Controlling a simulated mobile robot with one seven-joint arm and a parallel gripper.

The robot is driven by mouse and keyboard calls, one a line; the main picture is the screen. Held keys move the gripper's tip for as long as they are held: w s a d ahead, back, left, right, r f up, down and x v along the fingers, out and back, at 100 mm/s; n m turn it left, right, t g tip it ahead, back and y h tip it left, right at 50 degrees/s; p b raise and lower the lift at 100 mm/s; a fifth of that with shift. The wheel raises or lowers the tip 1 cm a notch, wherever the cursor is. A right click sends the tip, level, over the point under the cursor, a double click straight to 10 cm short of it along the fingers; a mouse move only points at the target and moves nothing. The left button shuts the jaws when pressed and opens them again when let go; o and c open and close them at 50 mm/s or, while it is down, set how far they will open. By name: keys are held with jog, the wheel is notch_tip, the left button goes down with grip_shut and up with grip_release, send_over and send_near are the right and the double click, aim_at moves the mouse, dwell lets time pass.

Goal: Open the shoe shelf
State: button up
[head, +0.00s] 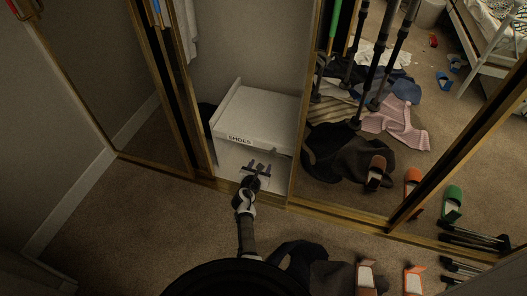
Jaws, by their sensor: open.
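The shoe shelf (258,110) is a white box-shaped unit with a "SHOES" label on its front, standing inside the closet between gold-framed mirror panels. Its upper part juts out over a pale lower front. My gripper (257,167) is open, with its two dark fingers spread, in front of the lower part of the shelf, just below the label. No object shows between the fingers. I cannot tell whether the fingers touch the shelf.
Gold-framed mirror doors (345,215) stand to the right and reflect clothes, poles and shoes. Another mirror panel (100,75) stands at left. Dark clothing (330,277) and orange shoes (413,280) lie on the carpet at lower right. The carpet (140,220) at left is clear.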

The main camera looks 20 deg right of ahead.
aim_at(273, 154)
jog(key=shift+g, duration=0.3)
jog(key=b+x, duration=0.3)
jog(key=x, duration=0.1)
jog(key=s+f+b+x, duration=0.1)
jog(key=b+x, duration=0.2)
jog(key=x, duration=0.1)
jog(key=d+b+x, duration=0.1)
jog(key=b+x, duration=0.3)
jog(key=x, duration=0.1)
jog(key=shift+s+a+f, duration=0.1)
jog(key=shift+s+f, duration=0.2)
jog(key=shift+f, duration=0.05)
jog(key=shift+w+d+f+b, duration=0.1)
jog(key=shift+w+d+b, duration=0.3)
jog(key=shift+w+b, duration=0.15)
jog(key=shift+c, duration=0.3)
grip_shut()
